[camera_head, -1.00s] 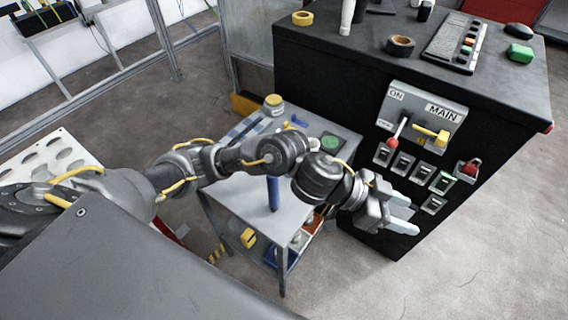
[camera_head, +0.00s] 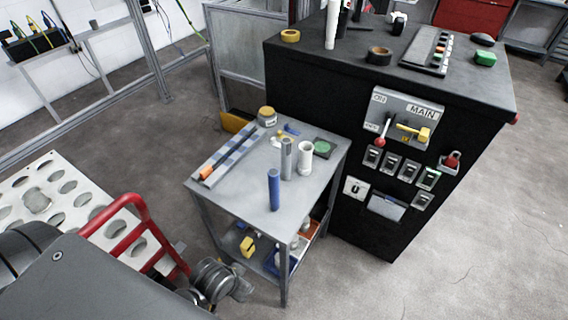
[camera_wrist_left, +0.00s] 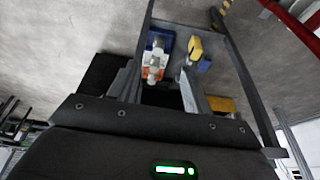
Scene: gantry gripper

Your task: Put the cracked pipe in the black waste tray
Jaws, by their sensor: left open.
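Three upright pipes stand on the grey cart's top: a blue pipe (camera_head: 274,190), a grey pipe (camera_head: 286,160) and a white pipe (camera_head: 305,158). I cannot make out a crack on any of them. My left arm shows low beside the cart in the head view, and its gripper is hard to make out there. In the left wrist view, my left gripper (camera_wrist_left: 163,88) is open, with nothing between its fingers. A dark, flat shape (camera_wrist_left: 100,75) lies behind the fingers; I cannot tell whether it is the black waste tray. My right gripper is out of view.
The cart (camera_head: 240,197) also bears a long slotted bar (camera_head: 230,152), a yellow-lidded jar (camera_head: 267,115) and a green item (camera_head: 324,148). A yellow block (camera_head: 247,246) and bins sit on its lower shelf. A black cabinet (camera_head: 330,95) stands close behind. A red rail (camera_head: 140,215) is at left.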

